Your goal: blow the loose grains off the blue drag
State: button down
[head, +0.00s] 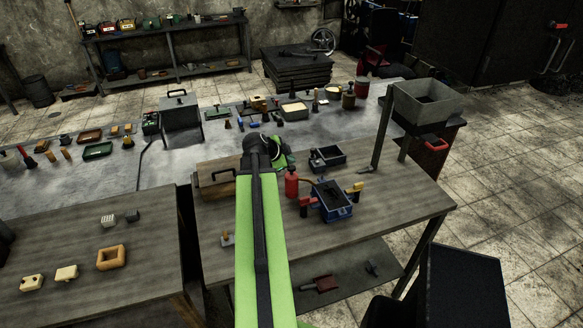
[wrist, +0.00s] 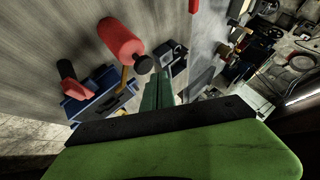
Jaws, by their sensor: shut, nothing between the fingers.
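The blue drag (head: 333,213) is an open blue box with dark contents on the wooden table right of my arm. It also shows in the wrist view (wrist: 100,100), partly covered. Loose grains are too small to make out. A red bottle (head: 291,184) with a dark nozzle stands just left of the drag; it is large in the wrist view (wrist: 120,38). My gripper (head: 286,157) is behind the bottle in the head view, apart from it. Its green fingers (wrist: 157,88) are shut and empty.
A dark open flask (head: 327,158) sits behind the drag. Red (head: 304,206) and yellow (head: 357,189) handles stand at the drag's sides. A wooden box (head: 215,180) is left of my arm. A grey bin (head: 427,103) stands back right. The table's right front is clear.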

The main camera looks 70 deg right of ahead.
aim_at(290, 169)
notch_tip(290, 169, up, 5)
jog(key=p, duration=0.4)
jog(key=shift+p, duration=0.3)
jog(key=shift+f, duration=0.1)
